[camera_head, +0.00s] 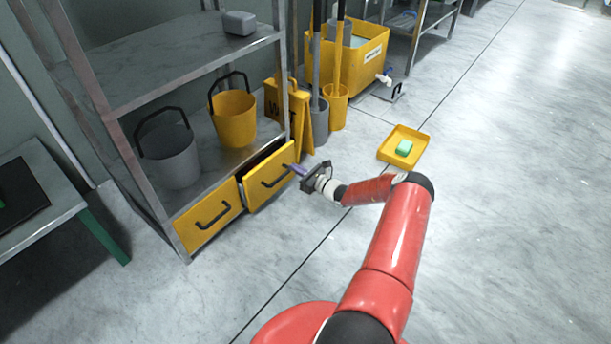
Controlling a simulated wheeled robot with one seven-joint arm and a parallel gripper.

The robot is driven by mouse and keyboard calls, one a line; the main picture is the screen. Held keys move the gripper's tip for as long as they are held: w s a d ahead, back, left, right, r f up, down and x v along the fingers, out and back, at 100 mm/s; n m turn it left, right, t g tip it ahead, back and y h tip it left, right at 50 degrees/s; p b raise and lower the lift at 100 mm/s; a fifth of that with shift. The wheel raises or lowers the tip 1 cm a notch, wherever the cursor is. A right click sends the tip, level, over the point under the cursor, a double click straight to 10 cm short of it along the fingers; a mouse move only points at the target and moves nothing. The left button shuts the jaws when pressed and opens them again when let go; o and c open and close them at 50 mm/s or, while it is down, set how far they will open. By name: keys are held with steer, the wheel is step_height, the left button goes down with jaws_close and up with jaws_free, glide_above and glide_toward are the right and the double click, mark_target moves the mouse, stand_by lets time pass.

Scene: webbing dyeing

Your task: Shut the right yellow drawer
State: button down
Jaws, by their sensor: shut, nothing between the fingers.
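The right yellow drawer (267,178) is at the bottom of the grey metal shelf unit. It stands partly open, its front sticking out past the left yellow drawer (208,217), which looks shut. The right drawer has a dark bar handle (277,178). My gripper (298,170) is shut and empty, at the right end of the right drawer's front. Its fingers point left toward the drawer. I cannot tell whether the fingertips touch the front. The inside of the drawer is mostly hidden.
A grey bucket (170,160) and a yellow bucket (234,117) stand on the shelf above the drawers. A yellow wet-floor sign (301,122) and mops in buckets stand right of the shelf. Floor in front is clear.

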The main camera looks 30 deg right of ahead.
mark_target(277, 156)
steer(key=x, duration=0.6)
steer(key=shift+w+a+b, duration=0.1)
steer(key=shift+w+b, duration=0.25)
steer(key=shift+w+a+f+b, duration=0.2)
steer(key=shift+w+b, duration=0.25)
steer(key=shift+b, duration=0.15)
steer(key=b+x, duration=0.3)
steer(key=shift+w+a+f, duration=0.1)
steer(key=shift+w+f, duration=0.05)
steer(key=shift+w+r+b, duration=0.2)
steer(key=shift+w+b, duration=0.05)
steer(key=shift+b, duration=0.05)
steer(key=shift+r, duration=0.3)
steer(key=shift+w, duration=0.1)
